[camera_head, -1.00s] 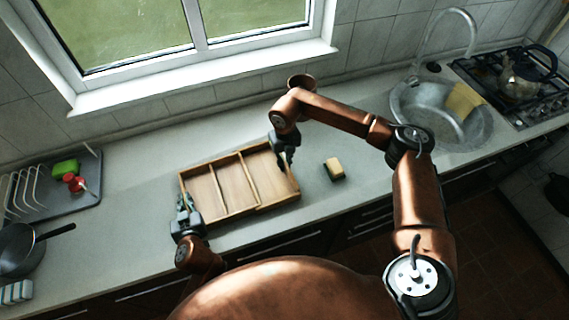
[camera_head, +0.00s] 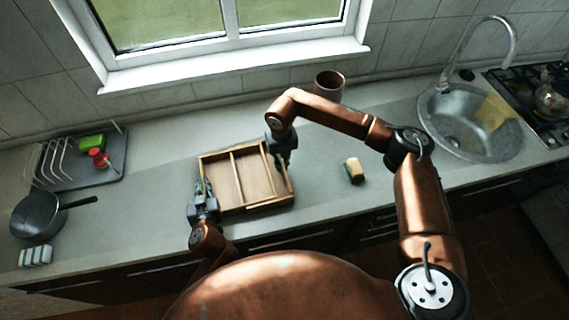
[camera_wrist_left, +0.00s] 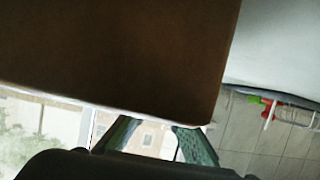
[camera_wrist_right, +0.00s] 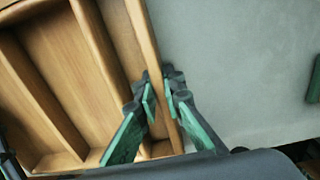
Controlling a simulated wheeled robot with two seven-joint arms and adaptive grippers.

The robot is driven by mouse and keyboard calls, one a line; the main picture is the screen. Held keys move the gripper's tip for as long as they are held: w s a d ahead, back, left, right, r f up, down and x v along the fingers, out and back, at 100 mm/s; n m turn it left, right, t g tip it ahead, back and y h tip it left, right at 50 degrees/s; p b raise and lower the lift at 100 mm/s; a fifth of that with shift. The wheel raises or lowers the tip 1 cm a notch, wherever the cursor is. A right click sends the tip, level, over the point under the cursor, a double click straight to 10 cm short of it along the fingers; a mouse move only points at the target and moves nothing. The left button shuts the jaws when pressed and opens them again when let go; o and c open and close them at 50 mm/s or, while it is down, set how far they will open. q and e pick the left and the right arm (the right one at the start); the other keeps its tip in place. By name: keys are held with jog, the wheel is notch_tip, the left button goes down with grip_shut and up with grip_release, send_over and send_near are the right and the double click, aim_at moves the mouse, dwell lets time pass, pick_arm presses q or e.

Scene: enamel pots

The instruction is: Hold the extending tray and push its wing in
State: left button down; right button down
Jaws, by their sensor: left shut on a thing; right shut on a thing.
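The wooden extending tray (camera_head: 236,206) lies on the counter and has several long compartments. Its wing (camera_head: 286,183) is at the right end, and the compartment there is narrow. My left gripper (camera_head: 203,190) is shut on the tray's left wall; in the left wrist view the dark tray side (camera_wrist_left: 120,50) hides most of the hold. My right gripper (camera_head: 280,162) is at the right end. In the right wrist view the green-padded fingers (camera_wrist_right: 160,100) stand on both sides of the wing's outer wall (camera_wrist_right: 146,40), shut on it.
A yellow and green sponge (camera_head: 354,170) lies right of the tray. A brown pot (camera_head: 329,84) stands behind my right arm. A dish rack (camera_head: 70,160), a pan (camera_head: 38,215) and a striped sponge (camera_head: 36,256) are at the left. The sink (camera_head: 470,125) is at the right.

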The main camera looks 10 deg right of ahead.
jog(key=c, duration=2)
grip_release()
jog(key=shift+c, duration=0.2)
notch_tip(320, 180, up, 12)
jog(key=shift+c, duration=0.2)
